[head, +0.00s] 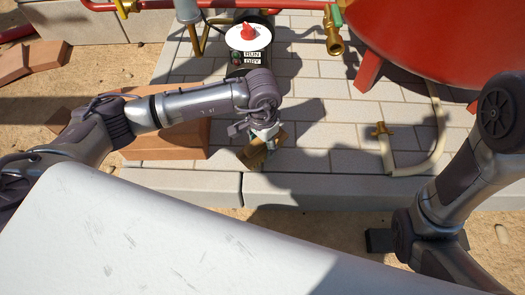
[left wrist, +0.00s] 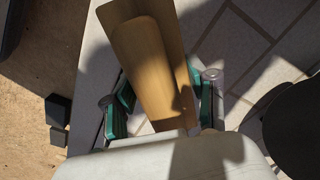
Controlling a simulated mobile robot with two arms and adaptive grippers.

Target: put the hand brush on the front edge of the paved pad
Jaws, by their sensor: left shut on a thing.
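The hand brush (head: 252,154) has a tan wooden body. My left gripper (head: 267,138) is shut on it, above the paved pad (head: 310,160) close to its front edge (head: 310,186). In the left wrist view the brush (left wrist: 150,65) sits tilted between the green-padded fingers of the gripper (left wrist: 160,105). Its bristles are not visible. I cannot tell whether the brush touches the paving. My right arm shows at the right of the head view, but its gripper does not clearly show.
An orange-brown block (head: 170,137) stands left of the brush on the pad. A controller with a red knob (head: 249,38) stands behind. Sand (head: 300,220) lies in front.

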